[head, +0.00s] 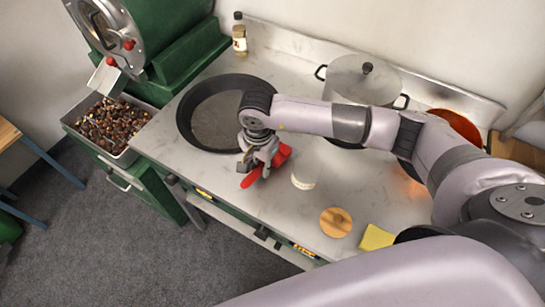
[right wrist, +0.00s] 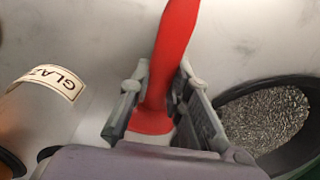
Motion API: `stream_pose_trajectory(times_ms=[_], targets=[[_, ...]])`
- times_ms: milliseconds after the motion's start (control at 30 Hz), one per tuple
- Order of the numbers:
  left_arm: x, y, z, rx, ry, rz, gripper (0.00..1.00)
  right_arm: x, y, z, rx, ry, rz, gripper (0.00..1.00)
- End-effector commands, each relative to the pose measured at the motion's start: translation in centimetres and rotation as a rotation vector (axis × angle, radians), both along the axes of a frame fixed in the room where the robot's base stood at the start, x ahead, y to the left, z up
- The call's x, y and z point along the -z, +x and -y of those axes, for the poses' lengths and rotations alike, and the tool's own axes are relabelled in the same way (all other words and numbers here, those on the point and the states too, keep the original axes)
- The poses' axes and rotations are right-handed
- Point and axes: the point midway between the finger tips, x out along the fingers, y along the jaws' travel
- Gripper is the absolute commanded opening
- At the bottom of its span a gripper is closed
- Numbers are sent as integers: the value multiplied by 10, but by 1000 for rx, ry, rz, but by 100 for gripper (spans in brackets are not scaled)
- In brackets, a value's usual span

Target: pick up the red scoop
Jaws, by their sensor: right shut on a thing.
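The red scoop (head: 281,156) is on the counter side of the dark pan in the head view, partly hidden by my right gripper (head: 255,163). My right gripper is shut on the scoop. In the right wrist view the scoop (right wrist: 173,45) runs up between the two fingers of the gripper (right wrist: 160,105), which press on it from both sides. Its lower end is hidden by the gripper body. I cannot tell whether the scoop touches the counter. My left gripper is not in view.
A dark round pan (head: 184,125) lies just left of the gripper. A white jar (head: 304,176) labelled GLAZE stands close to the right. A wooden lid (head: 336,222), yellow sponge (head: 377,237) and steel pot (head: 352,80) are further right. A chestnut bin (head: 136,153) is at left.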

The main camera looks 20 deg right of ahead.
Motion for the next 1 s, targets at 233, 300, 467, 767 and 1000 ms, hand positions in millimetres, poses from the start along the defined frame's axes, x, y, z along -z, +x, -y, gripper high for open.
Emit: stream_pose_trajectory(times_ms=[233, 300, 467, 767, 1000], targets=[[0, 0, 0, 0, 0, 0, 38, 0, 0, 0, 0, 1, 1, 0], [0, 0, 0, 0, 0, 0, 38, 0, 0, 0, 0, 1, 1, 0], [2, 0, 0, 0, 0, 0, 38, -6, 1, 0, 0, 0, 2, 0], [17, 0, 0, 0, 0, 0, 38, -53, 2, 0, -2, 1, 9, 0], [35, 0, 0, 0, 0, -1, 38, -124, 2, 0, -2, 1, 9, 0]])
